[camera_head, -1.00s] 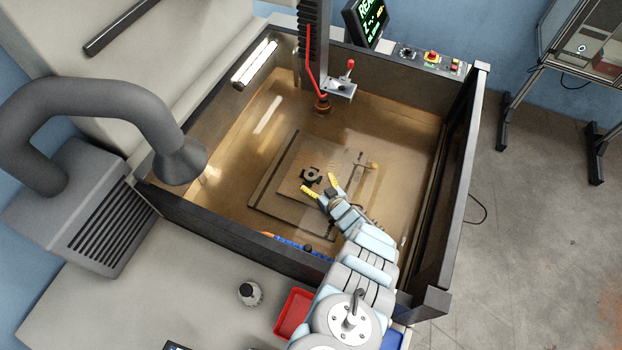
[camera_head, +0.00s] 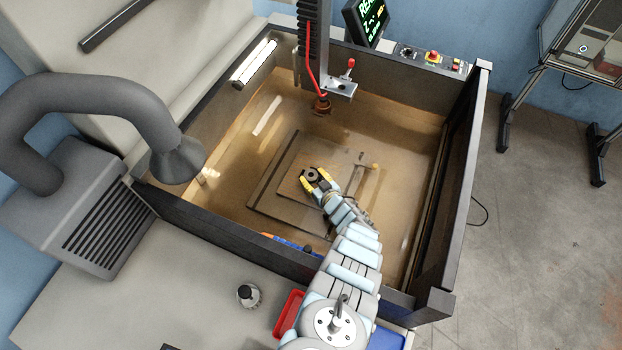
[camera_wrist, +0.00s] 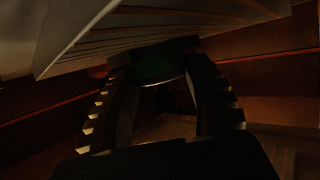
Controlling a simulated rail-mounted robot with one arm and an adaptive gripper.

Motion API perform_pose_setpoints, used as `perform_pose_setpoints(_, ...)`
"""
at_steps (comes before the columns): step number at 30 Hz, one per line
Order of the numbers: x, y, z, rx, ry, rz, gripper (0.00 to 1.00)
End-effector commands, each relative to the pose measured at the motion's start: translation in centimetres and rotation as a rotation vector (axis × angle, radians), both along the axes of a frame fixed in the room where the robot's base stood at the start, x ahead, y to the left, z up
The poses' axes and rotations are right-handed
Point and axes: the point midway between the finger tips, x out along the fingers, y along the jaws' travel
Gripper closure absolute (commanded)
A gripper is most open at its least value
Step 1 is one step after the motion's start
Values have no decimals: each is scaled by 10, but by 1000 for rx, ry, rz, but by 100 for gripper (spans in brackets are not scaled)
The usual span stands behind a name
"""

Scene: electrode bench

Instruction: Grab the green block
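The block is a small dark piece with a round ring on top (camera_head: 312,174), on the plate in the tank in the head view. In the wrist view it shows dark green (camera_wrist: 160,66), in deep shadow between the far ends of the fingers. My gripper (camera_head: 314,181) has its yellow fingertips at the block, one on each side in the head view. The fingers stand apart in the wrist view (camera_wrist: 158,75), with the green part filling the gap at the tips. Darkness hides whether both fingers press on it.
The block's flat plate (camera_head: 285,205) lies in the amber-tinted tank, whose dark walls (camera_head: 235,235) rise around my arm. A tool head with a red cable (camera_head: 322,104) hangs behind the block. A grey suction hose (camera_head: 178,160) reaches over the left wall.

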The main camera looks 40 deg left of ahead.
Motion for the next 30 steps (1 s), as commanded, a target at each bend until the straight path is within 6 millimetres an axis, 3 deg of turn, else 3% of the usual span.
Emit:
perform_pose_setpoints(3, 0, 0, 0, -1, 0, 0, 92)
perform_pose_setpoints(17, 0, 0, 2, -1, 1, -1, 93)
perform_pose_setpoints(30, 2, 0, 44, 3, 0, -1, 93)
